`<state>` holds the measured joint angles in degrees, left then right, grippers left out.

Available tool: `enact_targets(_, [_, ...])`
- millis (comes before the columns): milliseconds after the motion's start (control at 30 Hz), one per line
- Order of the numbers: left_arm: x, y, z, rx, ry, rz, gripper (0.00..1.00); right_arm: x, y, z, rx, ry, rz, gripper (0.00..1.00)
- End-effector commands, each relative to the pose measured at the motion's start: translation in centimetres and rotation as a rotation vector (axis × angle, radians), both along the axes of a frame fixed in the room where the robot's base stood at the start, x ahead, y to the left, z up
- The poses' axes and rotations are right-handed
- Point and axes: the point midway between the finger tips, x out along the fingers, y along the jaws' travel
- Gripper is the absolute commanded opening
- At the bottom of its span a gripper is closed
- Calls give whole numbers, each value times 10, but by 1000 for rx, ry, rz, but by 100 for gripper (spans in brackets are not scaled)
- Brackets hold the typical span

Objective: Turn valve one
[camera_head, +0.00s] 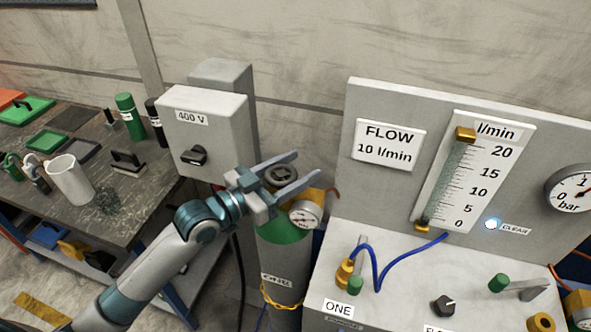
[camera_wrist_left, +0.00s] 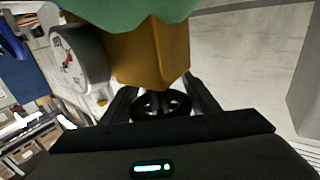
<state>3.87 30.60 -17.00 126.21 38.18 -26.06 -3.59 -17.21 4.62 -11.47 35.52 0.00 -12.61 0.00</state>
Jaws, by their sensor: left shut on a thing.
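The grey gas cylinder (camera_head: 278,258) with a green shoulder stands behind the bench and bears a label reading "ONE". On its top sits a dark round handwheel (camera_head: 283,175), and a small gauge (camera_head: 305,214) shows beside it. My left gripper (camera_head: 307,165) reaches in from the left with one finger on each side of the handwheel and is shut on it. In the left wrist view the black handwheel (camera_wrist_left: 160,104) lies between the two dark fingers, with the brass valve body (camera_wrist_left: 152,62) and the gauge (camera_wrist_left: 80,58) close by. My right gripper is not in view.
A flow panel (camera_head: 440,110) with a scale and a bench (camera_head: 390,285) with green-knobbed fittings stand to the right. A grey 400 V box (camera_head: 215,120) is behind my left arm. A cluttered worktable (camera_head: 150,205) with a white mug (camera_head: 70,180) is at left.

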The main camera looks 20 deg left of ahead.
Motion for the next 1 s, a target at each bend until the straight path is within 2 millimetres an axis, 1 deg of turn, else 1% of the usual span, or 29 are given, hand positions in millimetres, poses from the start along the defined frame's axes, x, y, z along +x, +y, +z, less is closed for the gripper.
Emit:
enact_targets(33, [0,-1,-1,2,-8,-18,32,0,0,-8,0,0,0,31])
enact_targets(233, [-2,-2,-1,3,-6,-78,32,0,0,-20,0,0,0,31])
enact_targets(633, [-3,-2,1,0,0,-97,32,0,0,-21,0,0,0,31])
enact_targets(667, [-3,-2,1,-1,1,-97,57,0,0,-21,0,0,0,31])
enact_targets(700, [-3,-2,1,-1,1,-97,67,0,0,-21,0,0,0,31])
enact_targets(733, [-3,-2,1,-1,1,-97,74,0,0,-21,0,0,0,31])
enact_targets(1000, [-3,-2,0,0,1,-96,74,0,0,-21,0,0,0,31])
